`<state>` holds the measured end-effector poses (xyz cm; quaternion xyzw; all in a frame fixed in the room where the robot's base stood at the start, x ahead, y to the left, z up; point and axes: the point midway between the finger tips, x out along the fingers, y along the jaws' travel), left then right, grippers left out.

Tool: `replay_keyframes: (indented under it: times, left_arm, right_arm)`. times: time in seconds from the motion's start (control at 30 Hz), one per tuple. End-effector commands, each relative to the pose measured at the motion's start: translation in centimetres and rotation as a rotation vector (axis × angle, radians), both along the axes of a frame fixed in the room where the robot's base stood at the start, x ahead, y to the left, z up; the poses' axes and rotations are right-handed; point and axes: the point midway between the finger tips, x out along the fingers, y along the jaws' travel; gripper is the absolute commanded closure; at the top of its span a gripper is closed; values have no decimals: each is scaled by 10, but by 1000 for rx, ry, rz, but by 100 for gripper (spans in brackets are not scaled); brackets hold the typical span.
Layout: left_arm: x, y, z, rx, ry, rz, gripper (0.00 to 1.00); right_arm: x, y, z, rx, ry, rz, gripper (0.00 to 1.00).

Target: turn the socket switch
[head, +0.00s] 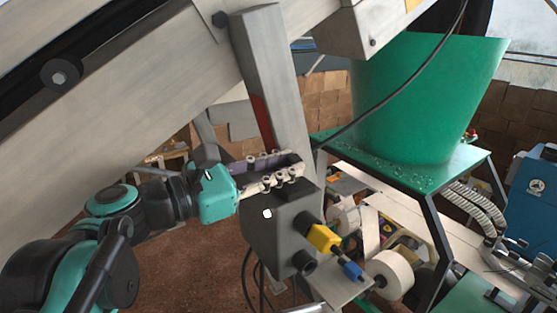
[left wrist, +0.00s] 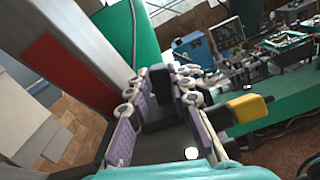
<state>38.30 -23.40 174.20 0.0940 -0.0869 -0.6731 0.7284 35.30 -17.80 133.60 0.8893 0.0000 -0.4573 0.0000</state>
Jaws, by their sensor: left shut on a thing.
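The socket switch is a dark grey box (head: 282,222) fixed at the lower end of a grey post. My left gripper (head: 284,170) reaches in from the left over the top of the box. In the left wrist view its purple-padded fingers (left wrist: 160,105) close around an upright black piece (left wrist: 157,83), which looks like the switch handle. The yellow plug also shows there (left wrist: 248,107), right of the fingers. The fingers partly hide the switch's top. My right gripper is not in view.
The grey post (head: 270,80) rises right behind the gripper. A large green hopper (head: 425,95) stands on a green table at the right. A white roll (head: 390,273) lies below the plugs, and black cables hang under the box. A blue cabinet (head: 530,190) stands far right.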

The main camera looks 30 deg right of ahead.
Motion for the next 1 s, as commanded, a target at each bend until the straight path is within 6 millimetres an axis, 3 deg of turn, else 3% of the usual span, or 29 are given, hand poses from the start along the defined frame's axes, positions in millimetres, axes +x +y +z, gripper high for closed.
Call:
replay_keyframes:
  times: [0.4, 0.93, 0.97, 1.0]
  left_arm:
    - [-8, -1, -3, 14, -174, -2, 100]
    - [-9, -1, -4, 17, -196, -2, 100]
    - [-9, -1, -4, 16, -196, -2, 72]
    - [-9, -1, -4, 16, -195, -2, 61]
  right_arm:
    - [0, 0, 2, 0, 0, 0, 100]
    - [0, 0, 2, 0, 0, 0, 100]
    - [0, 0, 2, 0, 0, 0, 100]
    - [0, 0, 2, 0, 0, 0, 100]
